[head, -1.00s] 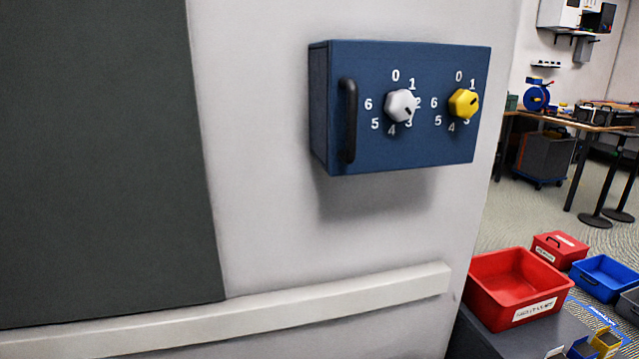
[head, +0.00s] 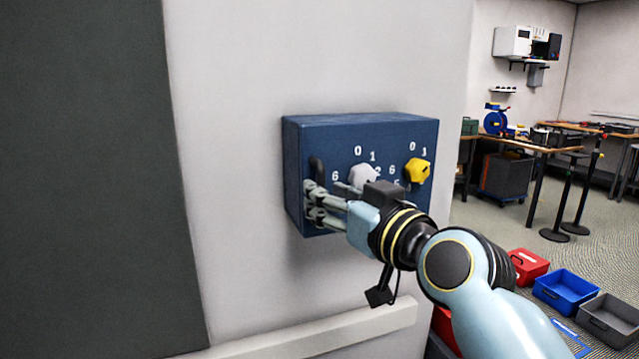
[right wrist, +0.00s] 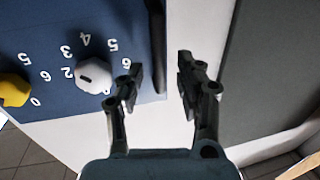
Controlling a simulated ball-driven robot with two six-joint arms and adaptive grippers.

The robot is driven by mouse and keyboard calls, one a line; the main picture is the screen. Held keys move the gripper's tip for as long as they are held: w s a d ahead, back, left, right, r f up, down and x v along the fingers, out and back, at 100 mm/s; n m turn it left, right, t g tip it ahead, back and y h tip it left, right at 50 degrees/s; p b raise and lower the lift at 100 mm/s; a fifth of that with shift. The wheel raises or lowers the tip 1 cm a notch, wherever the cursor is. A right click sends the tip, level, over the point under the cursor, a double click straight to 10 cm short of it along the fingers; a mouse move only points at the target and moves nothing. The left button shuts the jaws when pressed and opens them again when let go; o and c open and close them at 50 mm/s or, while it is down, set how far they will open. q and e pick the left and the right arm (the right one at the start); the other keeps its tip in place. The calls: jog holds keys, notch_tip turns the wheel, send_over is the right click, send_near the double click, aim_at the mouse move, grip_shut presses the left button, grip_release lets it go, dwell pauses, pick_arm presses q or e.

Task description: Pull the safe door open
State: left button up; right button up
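The blue safe (head: 300,140) is fixed to a pale wall, its door shut. Its black upright handle (head: 317,168) is on the door's left side; the lower part is hidden behind my fingers. A white knob (head: 361,176) and a yellow knob (head: 418,170) sit on the door. My right gripper (head: 312,203) is at the handle. In the right wrist view the fingers (right wrist: 160,76) are spread apart, with the handle (right wrist: 157,40) showing between and beyond the tips. I cannot tell if they touch it. My left gripper is in neither view.
A pale rail (head: 310,335) runs along the wall below the safe. A dark panel (head: 85,180) covers the wall at left. Red, blue (head: 566,289) and grey bins are at lower right.

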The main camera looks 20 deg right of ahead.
jog(key=shift+x, duration=1.45)
grip_shut()
